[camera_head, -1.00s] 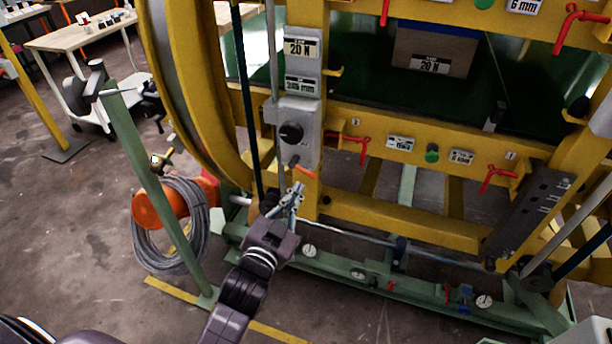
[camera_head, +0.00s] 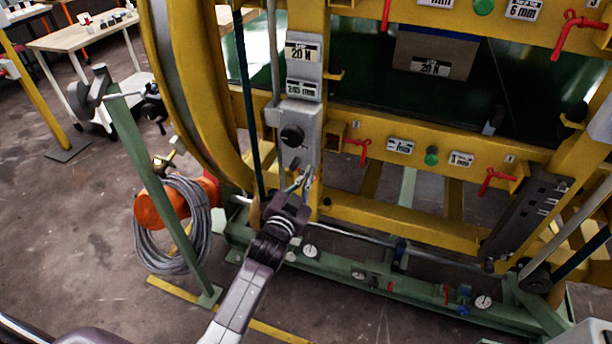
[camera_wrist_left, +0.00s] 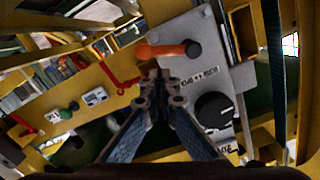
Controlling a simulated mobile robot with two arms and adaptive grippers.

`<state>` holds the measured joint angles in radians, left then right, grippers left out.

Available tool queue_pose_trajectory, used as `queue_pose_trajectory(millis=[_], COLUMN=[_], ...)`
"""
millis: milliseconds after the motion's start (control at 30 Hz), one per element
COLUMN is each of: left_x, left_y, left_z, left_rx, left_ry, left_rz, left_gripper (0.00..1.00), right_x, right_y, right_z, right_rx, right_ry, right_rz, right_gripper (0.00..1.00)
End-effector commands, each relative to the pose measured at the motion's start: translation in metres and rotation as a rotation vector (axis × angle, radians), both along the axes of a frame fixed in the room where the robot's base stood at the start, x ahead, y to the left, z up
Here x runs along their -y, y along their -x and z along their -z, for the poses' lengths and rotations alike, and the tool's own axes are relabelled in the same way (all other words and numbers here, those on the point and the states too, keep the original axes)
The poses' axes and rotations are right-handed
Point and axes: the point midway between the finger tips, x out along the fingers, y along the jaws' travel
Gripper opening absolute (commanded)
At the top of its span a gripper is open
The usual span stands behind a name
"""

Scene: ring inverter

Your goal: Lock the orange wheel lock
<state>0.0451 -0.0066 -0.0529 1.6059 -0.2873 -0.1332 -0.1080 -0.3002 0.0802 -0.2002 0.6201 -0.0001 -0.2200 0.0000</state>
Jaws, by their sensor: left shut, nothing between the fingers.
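The orange wheel lock lever (camera_wrist_left: 165,50) shows in the left wrist view, attached to a grey control plate (camera_wrist_left: 186,78) that also carries a black knob (camera_wrist_left: 214,110). My left gripper (camera_wrist_left: 163,84) is shut and empty, its fingertips just short of the lever's middle. I cannot tell whether they touch it. In the head view my left gripper (camera_head: 300,182) is at the lower end of the grey plate (camera_head: 303,115), below the black knob (camera_head: 292,135), and the lever is not clearly visible there. My right gripper is not in view.
The yellow ring frame (camera_head: 185,100) rises to the left of the plate. Red levers (camera_head: 358,150) sit on the yellow crossbeam to the right. A green base rail (camera_head: 330,265) runs below. A green post (camera_head: 150,180) with coiled grey cable (camera_head: 172,245) stands at left.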

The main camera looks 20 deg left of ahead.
Motion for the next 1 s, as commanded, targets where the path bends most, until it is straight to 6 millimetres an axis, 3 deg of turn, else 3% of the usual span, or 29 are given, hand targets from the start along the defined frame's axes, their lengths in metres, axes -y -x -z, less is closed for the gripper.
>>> queue_pose_trajectory(millis=[200, 1000], left_x=[-0.005, -0.005], left_y=[-0.003, -0.003], left_z=[0.011, 0.015], left_rx=[0.002, 0.004], left_ry=[-0.001, -0.069], left_rz=[0.000, 0.000], left_gripper=[0.00, 0.00], right_x=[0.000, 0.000], right_y=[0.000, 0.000], right_z=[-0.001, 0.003], right_rx=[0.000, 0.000], right_ry=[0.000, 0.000], right_rz=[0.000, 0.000], right_gripper=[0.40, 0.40])
